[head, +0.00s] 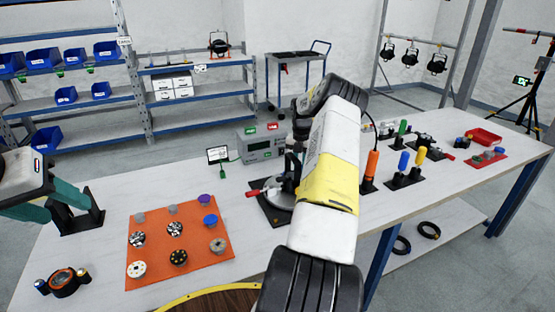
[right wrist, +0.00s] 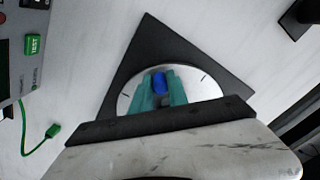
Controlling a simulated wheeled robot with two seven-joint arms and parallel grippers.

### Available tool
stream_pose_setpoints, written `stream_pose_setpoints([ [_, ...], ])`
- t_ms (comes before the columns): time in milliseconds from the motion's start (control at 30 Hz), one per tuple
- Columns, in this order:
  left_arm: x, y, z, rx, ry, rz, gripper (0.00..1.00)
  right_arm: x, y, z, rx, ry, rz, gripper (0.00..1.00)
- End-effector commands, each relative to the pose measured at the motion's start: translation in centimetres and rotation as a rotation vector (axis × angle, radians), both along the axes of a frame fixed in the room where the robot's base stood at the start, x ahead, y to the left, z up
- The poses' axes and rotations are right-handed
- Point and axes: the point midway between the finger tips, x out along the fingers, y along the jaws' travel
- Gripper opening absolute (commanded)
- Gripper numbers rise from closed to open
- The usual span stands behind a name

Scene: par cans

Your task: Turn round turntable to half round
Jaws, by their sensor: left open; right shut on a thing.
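The round turntable is a silver disc (right wrist: 207,85) on a black base plate (right wrist: 160,40) in the right wrist view. In the head view part of the disc (head: 279,200) shows beside my right arm, which hides the rest. My right gripper (right wrist: 160,84) is over the disc, its teal fingers shut on a blue knob (right wrist: 160,83). Short dark marks show near the disc's rim on both sides. My left gripper (head: 50,208) is open and empty at the left edge of the head view, away from the turntable.
A grey meter box (head: 260,143) stands behind the turntable. An orange mat (head: 160,255) with several small discs lies to the left. A black bracket (head: 85,218) stands near my left gripper. Coloured-handled tools, including an orange handle (head: 372,163), stand to the right.

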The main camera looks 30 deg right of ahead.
Motion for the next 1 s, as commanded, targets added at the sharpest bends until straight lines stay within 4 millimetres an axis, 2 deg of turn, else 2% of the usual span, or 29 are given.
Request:
stream_pose_setpoints([
  [100,0.0,0.0,0.0,0.0,0.0,0.0,0.5,0.0,0.0,0.0,0.001,0.001,0.001,0.0],
  [133,0.0,0.0,0.0,0.0,0.0,0.0,0.5,0.0,0.0,0.0,0.001,0.001,0.0,0.24],
  [233,0.0,0.0,0.0,0.0,0.0,0.0,0.5,0.0,0.0,0.0,0.001,0.001,0.0,0.42],
  [600,0.0,0.0,0.0,0.0,0.0,0.0,0.5,0.0,0.0,0.4,-0.001,-0.001,-0.001,0.42],
  [1000,0.0,0.0,0.0,0.0,0.0,0.0,0.5,0.1,0.0,6.6,-0.001,-0.001,0.0,0.42],
])
